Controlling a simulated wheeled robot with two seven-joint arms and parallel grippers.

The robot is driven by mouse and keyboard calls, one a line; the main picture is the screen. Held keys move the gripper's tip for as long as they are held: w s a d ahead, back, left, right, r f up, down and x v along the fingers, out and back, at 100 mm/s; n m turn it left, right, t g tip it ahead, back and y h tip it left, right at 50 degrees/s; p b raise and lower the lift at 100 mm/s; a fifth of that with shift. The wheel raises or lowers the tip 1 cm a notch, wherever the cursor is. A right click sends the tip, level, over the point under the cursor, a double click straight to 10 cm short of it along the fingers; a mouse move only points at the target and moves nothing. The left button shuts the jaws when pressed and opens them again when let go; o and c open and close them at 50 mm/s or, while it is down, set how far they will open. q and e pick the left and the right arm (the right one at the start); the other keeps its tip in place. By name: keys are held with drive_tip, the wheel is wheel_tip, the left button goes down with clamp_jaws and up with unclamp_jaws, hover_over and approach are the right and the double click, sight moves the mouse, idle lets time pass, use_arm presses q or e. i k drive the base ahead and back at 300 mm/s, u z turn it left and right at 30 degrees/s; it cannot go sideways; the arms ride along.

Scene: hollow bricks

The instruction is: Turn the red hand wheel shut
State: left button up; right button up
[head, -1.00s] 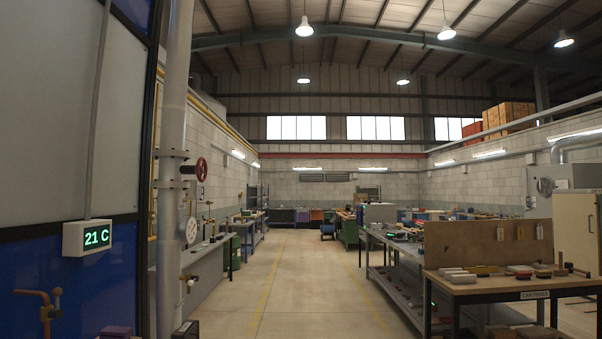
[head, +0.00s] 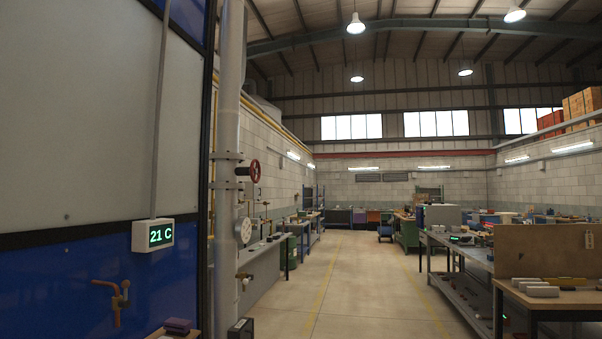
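The red hand wheel (head: 255,171) is seen nearly edge-on, on a short dark stem at the right side of a grey vertical pipe (head: 229,120). The wheel sits just above the middle of the head view, left of centre. I cannot tell from here how far the valve is turned. Neither of my grippers shows in the view.
A bench (head: 263,270) runs beyond the pipe. A workbench (head: 545,298) stands at the right. The floor aisle (head: 355,285) between is clear.

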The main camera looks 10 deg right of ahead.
sight(252, 171)
drive_tip(key=z, duration=0.55)
drive_tip(key=k, duration=0.65)
drive_tip(key=z, duration=0.6)
drive_tip(key=i, duration=3.45)
drive_tip(key=u, duration=0.3)
drive_tip(key=i, duration=2.3)
drive_tip(key=u, duration=0.75)
drive_tip(key=i, duration=1)
drive_tip(key=u, duration=2.05)
drive_tip(key=i, duration=1.2)
drive_tip(key=u, duration=0.9)
